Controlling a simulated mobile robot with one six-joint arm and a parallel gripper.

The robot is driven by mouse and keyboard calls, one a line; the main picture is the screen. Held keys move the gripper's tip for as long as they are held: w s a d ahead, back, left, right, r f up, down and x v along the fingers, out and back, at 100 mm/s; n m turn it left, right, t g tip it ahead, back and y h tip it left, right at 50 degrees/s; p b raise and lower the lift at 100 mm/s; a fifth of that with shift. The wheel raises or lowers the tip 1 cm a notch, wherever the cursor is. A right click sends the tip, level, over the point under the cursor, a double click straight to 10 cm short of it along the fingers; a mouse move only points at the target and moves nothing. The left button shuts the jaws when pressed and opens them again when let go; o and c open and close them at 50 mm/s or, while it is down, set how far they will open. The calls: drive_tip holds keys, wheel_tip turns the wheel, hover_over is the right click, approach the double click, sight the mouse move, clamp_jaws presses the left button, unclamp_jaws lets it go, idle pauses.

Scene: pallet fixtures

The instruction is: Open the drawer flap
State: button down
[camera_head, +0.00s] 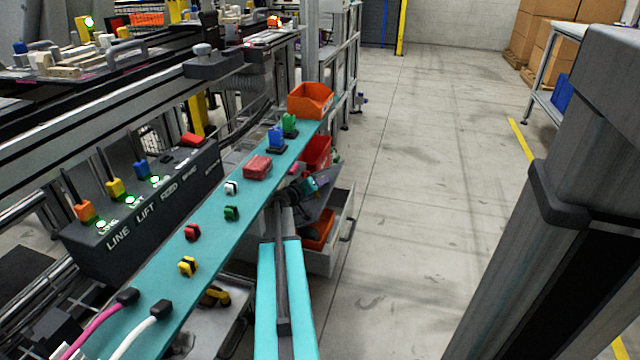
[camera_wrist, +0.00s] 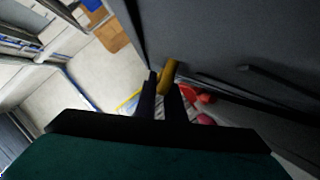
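The drawer flap (camera_head: 317,210) is a dark grey panel, tilted, over a light grey drawer unit below the right edge of the teal bench. In the wrist view a large dark grey panel, which looks like the flap (camera_wrist: 230,50), fills the upper right. A short yellow bar (camera_wrist: 168,72), perhaps its handle, is at my fingertips. My gripper (camera_head: 312,186) is right by the flap's upper part. In the wrist view the two dark fingers of my gripper (camera_wrist: 161,84) are slightly apart with the yellow bar at their tips. Whether they clamp it is unclear.
The drawer unit (camera_head: 345,222) holds an orange bin (camera_head: 320,232). A red bin (camera_head: 317,152) sits beyond the flap. The teal bench (camera_head: 215,215) carries buttons, a red block (camera_head: 257,167) and an orange bin (camera_head: 310,101). Open floor (camera_head: 420,200) lies to the right.

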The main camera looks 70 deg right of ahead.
drive_tip(key=shift+w, duration=0.1)
drive_tip(key=w+r+n, duration=0.2)
drive_tip(key=w+r, duration=0.2)
drive_tip(key=w, duration=0.1)
drive_tip(key=shift+w+r+g+h, duration=0.15)
drive_tip(key=shift+g+h, duration=0.15)
drive_tip(key=shift+h, duration=0.1)
drive_tip(key=c, duration=1.8)
unclamp_jaws()
drive_tip(key=shift+s+a, duration=0.15)
drive_tip(key=shift+s, duration=0.1)
drive_tip(key=shift+c, duration=0.2)
drive_tip(key=shift+s, duration=0.1)
drive_tip(key=p+v, duration=0.4)
drive_tip(key=v, duration=0.9)
drive_tip(key=shift+w+a, duration=0.3)
drive_tip(key=shift+a, duration=0.05)
drive_tip(key=shift+c, duration=0.3)
